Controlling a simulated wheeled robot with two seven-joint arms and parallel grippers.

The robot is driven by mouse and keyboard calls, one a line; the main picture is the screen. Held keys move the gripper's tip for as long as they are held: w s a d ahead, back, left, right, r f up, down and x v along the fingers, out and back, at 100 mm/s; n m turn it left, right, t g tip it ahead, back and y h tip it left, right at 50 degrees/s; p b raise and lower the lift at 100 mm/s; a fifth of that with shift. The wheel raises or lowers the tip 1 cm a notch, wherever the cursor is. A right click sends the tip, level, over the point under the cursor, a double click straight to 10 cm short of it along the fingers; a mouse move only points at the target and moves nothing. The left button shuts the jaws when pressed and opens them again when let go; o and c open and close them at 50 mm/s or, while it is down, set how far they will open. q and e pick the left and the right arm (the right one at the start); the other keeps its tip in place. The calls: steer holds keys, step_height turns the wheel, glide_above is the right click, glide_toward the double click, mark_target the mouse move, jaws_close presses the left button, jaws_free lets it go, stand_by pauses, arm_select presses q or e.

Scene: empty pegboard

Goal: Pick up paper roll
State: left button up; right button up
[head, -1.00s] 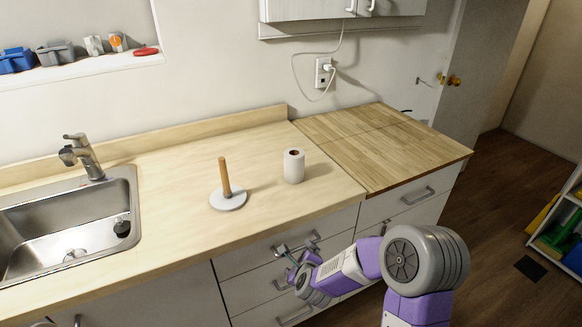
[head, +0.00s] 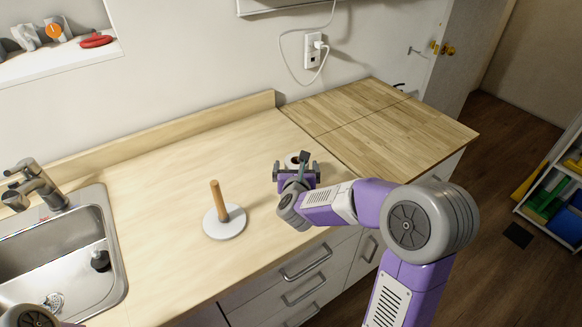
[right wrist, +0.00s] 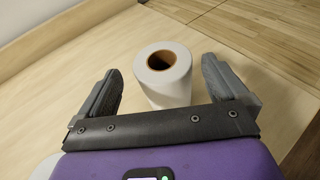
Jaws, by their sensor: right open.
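The white paper roll (right wrist: 172,92) stands upright on the light wood counter (head: 150,180), its brown core facing up. In the head view only a bit of the paper roll (head: 291,158) shows behind my right gripper (head: 297,170). In the right wrist view my right gripper (right wrist: 162,72) is open, with one grey finger on each side of the roll and a visible gap on both sides. I cannot tell how far the fingers reach along it. My left gripper is not in view.
A round holder with an upright wooden peg (head: 217,200) stands on the counter left of my right gripper. A steel sink (head: 75,245) with a faucet (head: 38,185) is farther left. A darker wood board section (head: 385,125) lies to the right. Drawers (head: 300,275) are below the counter edge.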

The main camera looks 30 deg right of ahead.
mark_target(297, 156)
steer(key=x, duration=0.6)
steer(key=shift+d+r, duration=0.1)
steer(key=shift+s, duration=0.1)
steer(key=shift+c, duration=0.5)
steer(key=c, duration=0.9)
